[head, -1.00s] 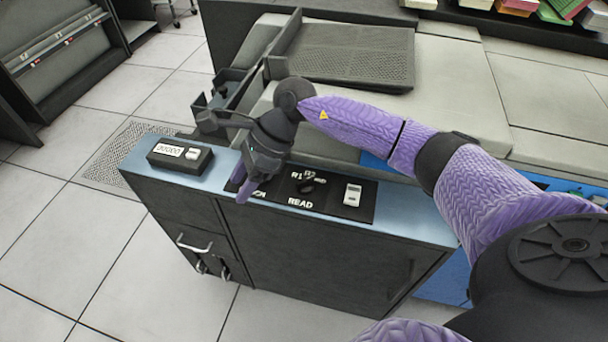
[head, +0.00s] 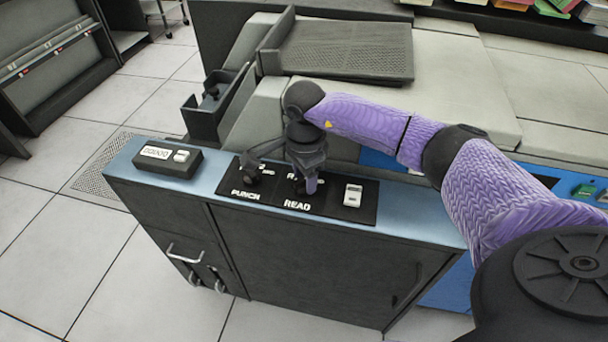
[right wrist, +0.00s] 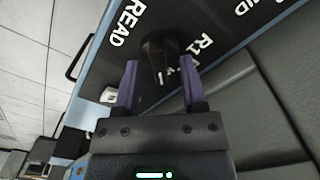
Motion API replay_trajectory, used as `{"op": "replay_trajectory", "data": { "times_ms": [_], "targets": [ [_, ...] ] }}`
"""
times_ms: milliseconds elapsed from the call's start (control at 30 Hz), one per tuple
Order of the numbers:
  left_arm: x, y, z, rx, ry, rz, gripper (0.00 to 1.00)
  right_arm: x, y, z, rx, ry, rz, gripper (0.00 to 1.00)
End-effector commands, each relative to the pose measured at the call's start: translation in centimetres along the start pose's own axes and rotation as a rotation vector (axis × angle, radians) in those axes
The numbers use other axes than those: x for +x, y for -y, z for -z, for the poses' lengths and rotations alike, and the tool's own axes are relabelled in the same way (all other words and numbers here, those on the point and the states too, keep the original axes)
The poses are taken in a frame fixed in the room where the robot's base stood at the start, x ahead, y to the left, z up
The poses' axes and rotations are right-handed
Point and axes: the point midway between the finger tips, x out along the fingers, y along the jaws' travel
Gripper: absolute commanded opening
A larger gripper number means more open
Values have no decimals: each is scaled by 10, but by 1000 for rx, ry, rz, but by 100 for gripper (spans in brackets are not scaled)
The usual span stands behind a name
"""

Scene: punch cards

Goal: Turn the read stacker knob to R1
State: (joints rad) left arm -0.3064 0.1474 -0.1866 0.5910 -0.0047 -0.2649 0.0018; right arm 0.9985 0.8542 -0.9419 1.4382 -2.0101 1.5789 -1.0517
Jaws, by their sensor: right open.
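The read stacker knob (right wrist: 158,48) is a small dark knob on the black panel (head: 340,201), next to the word READ. In the right wrist view it lies between and just beyond the fingertips of my right gripper (right wrist: 158,68), with a white mark on the knob's near side. R1 is printed to the right of it there. My right gripper (head: 304,184) is open and over the READ section in the head view, hiding most of the knob and its labels. I cannot tell whether the fingers touch the knob. My left gripper is out of view.
The punch knob (head: 252,174) is just left of the right gripper. A white switch (head: 352,195) is on the panel's right. A black counter box (head: 168,159) sits on the cabinet's left end. A dark tray (head: 347,50) is behind.

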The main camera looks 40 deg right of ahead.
Motion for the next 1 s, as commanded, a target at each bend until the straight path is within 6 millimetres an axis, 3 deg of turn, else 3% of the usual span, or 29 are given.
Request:
{"op": "replay_trajectory", "data": {
  "times_ms": [33, 200, 300, 667, 1000],
  "targets": [
    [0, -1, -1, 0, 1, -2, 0, 0, 0, 0, 0, 0, 0, 51],
    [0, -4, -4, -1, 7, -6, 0, 0, 0, 0, 0, 1, 0, 15],
    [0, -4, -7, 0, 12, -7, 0, 0, 0, 0, 0, 1, 0, 0],
    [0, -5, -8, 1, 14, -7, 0, 0, 0, 0, -12, 2, 1, 0],
    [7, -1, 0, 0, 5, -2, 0, 0, 2, 0, -193, 2, 2, 0]
  ]
}}
